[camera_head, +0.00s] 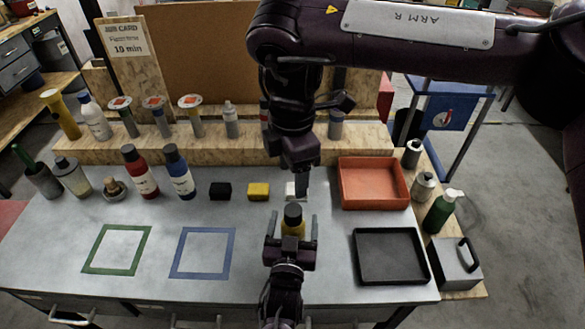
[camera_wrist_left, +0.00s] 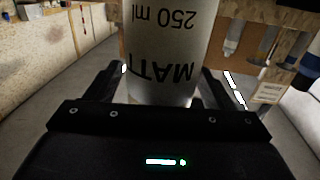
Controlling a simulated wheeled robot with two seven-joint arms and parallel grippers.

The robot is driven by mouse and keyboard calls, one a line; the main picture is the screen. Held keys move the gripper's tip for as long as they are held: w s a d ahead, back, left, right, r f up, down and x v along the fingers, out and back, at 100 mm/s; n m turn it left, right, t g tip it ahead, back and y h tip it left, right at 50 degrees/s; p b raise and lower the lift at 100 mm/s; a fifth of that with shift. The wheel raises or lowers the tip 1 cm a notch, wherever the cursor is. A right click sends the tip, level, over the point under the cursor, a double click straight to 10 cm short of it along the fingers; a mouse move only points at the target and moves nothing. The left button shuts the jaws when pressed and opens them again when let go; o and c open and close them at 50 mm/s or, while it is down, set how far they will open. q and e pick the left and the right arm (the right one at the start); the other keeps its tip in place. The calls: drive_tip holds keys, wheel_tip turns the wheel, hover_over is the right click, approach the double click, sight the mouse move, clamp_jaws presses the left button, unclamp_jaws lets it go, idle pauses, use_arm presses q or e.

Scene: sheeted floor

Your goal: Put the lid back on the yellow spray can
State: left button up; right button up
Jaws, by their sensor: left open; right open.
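The yellow spray can (camera_head: 293,230) stands upright near the middle of the table in the head view. My left gripper (camera_head: 291,226) comes from the bottom edge, open, with one finger on each side of the can. In the left wrist view a pale can body (camera_wrist_left: 170,45) stands between the fingers, its "MATT 250 ml" lettering upside down; its top is hidden. My right gripper (camera_head: 302,190) points down just behind and above the can, open, seen nearly edge-on.
An orange tray (camera_head: 401,184) and a black tray (camera_head: 419,256) are at the right. Several bottles stand along the back. The green square (camera_head: 117,273) and blue square (camera_head: 202,274) are empty.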

drive_tip(key=shift+f+b, duration=0.85)
drive_tip(key=shift+f, duration=0.05)
use_arm(q)
drive_tip(key=s, duration=0.7)
drive_tip(key=shift+s+a, duration=0.25)
drive_tip(key=shift+a, duration=0.2)
use_arm(e)
drive_tip(key=shift+s+f, duration=0.1)
